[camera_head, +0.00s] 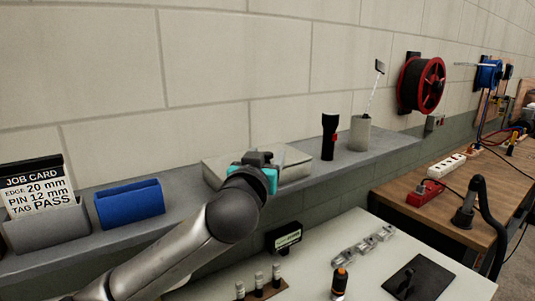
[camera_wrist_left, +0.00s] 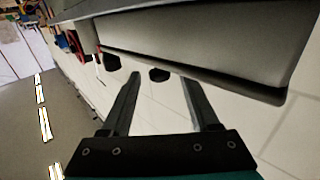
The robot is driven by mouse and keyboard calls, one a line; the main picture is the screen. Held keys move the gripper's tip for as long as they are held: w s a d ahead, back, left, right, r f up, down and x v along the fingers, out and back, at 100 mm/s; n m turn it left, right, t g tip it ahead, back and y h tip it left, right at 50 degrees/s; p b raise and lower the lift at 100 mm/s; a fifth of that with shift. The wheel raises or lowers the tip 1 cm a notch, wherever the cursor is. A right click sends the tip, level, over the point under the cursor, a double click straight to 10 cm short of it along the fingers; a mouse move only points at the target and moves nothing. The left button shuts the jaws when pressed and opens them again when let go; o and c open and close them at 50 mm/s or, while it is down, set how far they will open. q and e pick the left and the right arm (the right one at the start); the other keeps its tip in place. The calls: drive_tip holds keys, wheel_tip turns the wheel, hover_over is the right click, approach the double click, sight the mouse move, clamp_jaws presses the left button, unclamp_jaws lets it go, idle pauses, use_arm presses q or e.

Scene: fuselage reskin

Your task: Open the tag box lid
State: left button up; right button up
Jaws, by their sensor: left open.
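The tag box appears to be the low pale grey box (camera_head: 292,163) on the wall shelf, partly hidden behind my left gripper. Its top looks flat and closed. My left gripper (camera_head: 258,159) is at the box's front and top, with its fingertips hard to make out in the head view. A large grey surface with a long edge, likely the box (camera_wrist_left: 205,35), fills the top of that view just beyond the fingertips. I cannot tell whether they touch it. My right gripper is not in view.
On the shelf (camera_head: 115,222) stand a job card holder (camera_head: 45,227), a blue bin (camera_head: 130,204), a black torch (camera_head: 329,137) and a grey cup (camera_head: 359,134). Below is a white table (camera_head: 330,262) with small parts and a black mat (camera_head: 420,279).

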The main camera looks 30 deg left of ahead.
use_arm(q)
drive_tip(key=shift+x, duration=0.8)
drive_tip(key=shift+c, duration=0.3)
clamp_jaws()
idle(0.7)
